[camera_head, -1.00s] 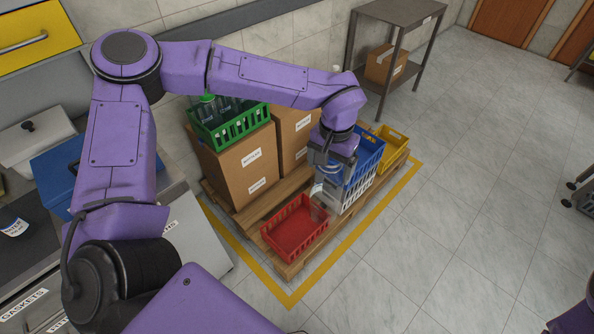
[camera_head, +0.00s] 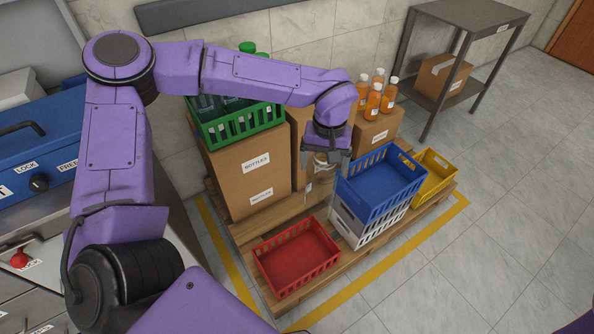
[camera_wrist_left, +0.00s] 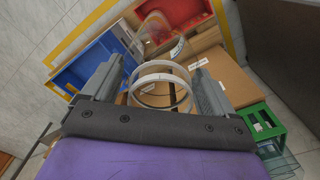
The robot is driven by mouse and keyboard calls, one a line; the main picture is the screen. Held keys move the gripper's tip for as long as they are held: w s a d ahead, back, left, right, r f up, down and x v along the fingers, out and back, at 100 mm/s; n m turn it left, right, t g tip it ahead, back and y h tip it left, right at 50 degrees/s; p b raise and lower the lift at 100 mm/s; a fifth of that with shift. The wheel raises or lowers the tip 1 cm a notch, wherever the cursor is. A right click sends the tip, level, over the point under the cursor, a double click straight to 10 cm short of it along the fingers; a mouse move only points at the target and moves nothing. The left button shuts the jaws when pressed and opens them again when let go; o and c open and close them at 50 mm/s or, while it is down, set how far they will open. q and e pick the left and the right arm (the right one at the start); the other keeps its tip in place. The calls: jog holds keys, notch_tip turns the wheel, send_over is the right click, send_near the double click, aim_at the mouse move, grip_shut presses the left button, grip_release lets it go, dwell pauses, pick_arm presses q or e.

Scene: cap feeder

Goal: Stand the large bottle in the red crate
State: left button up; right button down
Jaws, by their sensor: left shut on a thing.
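The large bottle (camera_wrist_left: 160,72) is clear and see-through, with pale rings and a small white label. My left gripper (camera_head: 325,172) is shut on it, and the bottle (camera_head: 314,180) hangs between the fingers above the pallet. Its clear outline is hard to make out in the head view. The red crate (camera_head: 297,262) stands empty on the near left part of the pallet, below and in front of the gripper. It also shows at the top of the left wrist view (camera_wrist_left: 180,12), beyond the bottle. My right gripper is out of view.
A blue crate (camera_head: 382,184) sits on a white crate (camera_head: 370,232) right of the red one, with a yellow crate (camera_head: 436,180) beyond. A green crate (camera_head: 240,128) of bottles stands on a tall carton (camera_head: 238,176). Orange bottles (camera_head: 373,102) stand on another carton behind.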

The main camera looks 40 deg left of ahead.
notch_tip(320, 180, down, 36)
jog(key=b, duration=3.3)
pick_arm(q)
jog(key=a+f+n+b, duration=0.2)
jog(key=f+n, duration=0.3)
jog(key=f, duration=1.7)
jog(key=a+f+n+b, duration=0.3)
jog(key=f+n, duration=0.2)
jog(key=f, duration=1.7)
jog(key=shift+w+a+f+n, duration=0.15)
jog(key=shift+a+f+n, duration=0.05)
jog(key=shift+f+n, duration=0.2)
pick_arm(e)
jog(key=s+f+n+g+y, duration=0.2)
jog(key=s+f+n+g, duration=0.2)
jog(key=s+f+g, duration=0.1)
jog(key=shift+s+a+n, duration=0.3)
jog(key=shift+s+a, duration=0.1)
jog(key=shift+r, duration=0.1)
